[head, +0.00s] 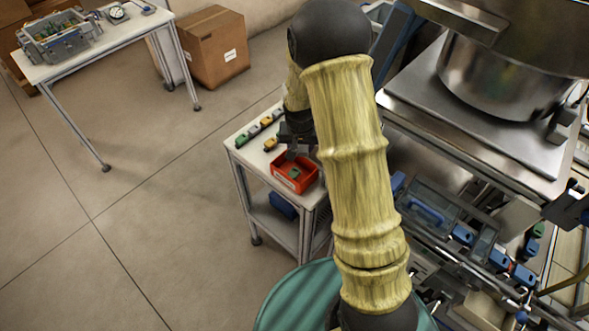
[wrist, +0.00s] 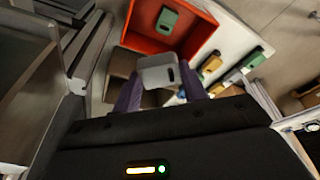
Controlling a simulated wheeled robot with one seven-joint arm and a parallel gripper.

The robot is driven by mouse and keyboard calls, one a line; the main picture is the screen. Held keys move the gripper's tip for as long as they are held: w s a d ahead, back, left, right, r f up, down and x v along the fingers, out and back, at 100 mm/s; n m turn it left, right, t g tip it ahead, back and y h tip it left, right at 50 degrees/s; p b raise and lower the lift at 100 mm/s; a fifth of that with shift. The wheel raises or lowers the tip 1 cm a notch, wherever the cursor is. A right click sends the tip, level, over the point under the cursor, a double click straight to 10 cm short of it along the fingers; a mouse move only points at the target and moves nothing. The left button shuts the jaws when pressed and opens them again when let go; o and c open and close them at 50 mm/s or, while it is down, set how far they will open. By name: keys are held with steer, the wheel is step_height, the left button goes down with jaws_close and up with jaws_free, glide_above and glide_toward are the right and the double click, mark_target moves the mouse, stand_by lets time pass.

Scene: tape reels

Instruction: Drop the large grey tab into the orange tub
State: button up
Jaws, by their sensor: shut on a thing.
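The large grey tab (wrist: 157,74) is gripped between the two fingers of my gripper (wrist: 158,92) in the wrist view. It has a small dark slot near one edge. The orange tub (head: 283,181) stands on the small white table, and it also shows in the wrist view (wrist: 138,28), beyond the tab. A green tab (wrist: 166,20) lies inside the tub. In the head view my gripper (head: 290,147) is above the tub's far side, partly hidden by my arm. The grey tab cannot be made out clearly there.
More tabs lie on the white table (head: 237,147) beside the tub: a green one (head: 242,139), a yellow one (head: 270,144) and others in a row. A steel pot (head: 500,80) and a cluttered bench stand on the right.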

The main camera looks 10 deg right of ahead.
steer(key=shift+n, duration=0.5)
steer(key=p+v, duration=0.4)
steer(key=shift+w+d+r, duration=0.15)
steer(key=shift+w+r, duration=0.15)
steer(key=shift+r, duration=0.1)
steer(key=shift+r+p, duration=0.4)
steer(key=shift+p, duration=0.35)
steer(key=shift+a+f, duration=0.1)
steer(key=shift+a, duration=0.1)
steer(key=shift+f, duration=0.15)
step_height(320, 180, down, 6)
steer(key=b, duration=0.4)
steer(key=shift+b, duration=0.4)
steer(key=o, duration=1)
steer(key=shift+o, duration=0.2)
